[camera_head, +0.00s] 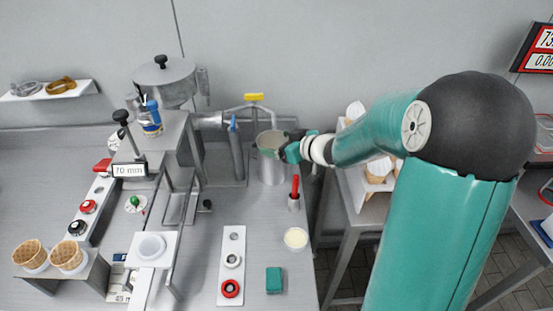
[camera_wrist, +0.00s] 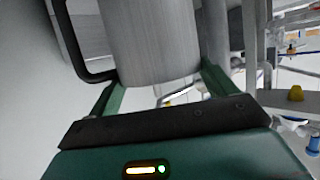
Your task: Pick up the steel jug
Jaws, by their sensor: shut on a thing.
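The steel jug (camera_head: 272,168) is a grey metal cylinder at the back right of the steel counter, beside the machine, in the head view. In the wrist view the jug (camera_wrist: 150,40) fills the upper middle, with a dark handle (camera_wrist: 72,50) on its left. My gripper (camera_head: 284,147) reaches it from the right, near the rim. In the wrist view my gripper (camera_wrist: 162,92) has one green finger on each side of the jug and is shut on it. I cannot tell whether the jug's base touches the counter.
A tap with a yellow handle (camera_head: 254,97) stands just behind the jug. A red-handled tool in a holder (camera_head: 294,200) and a cream-filled cup (camera_head: 296,238) are in front. The machine with a lidded pot (camera_head: 165,80) is to the left. A green block (camera_head: 274,280) lies near the front.

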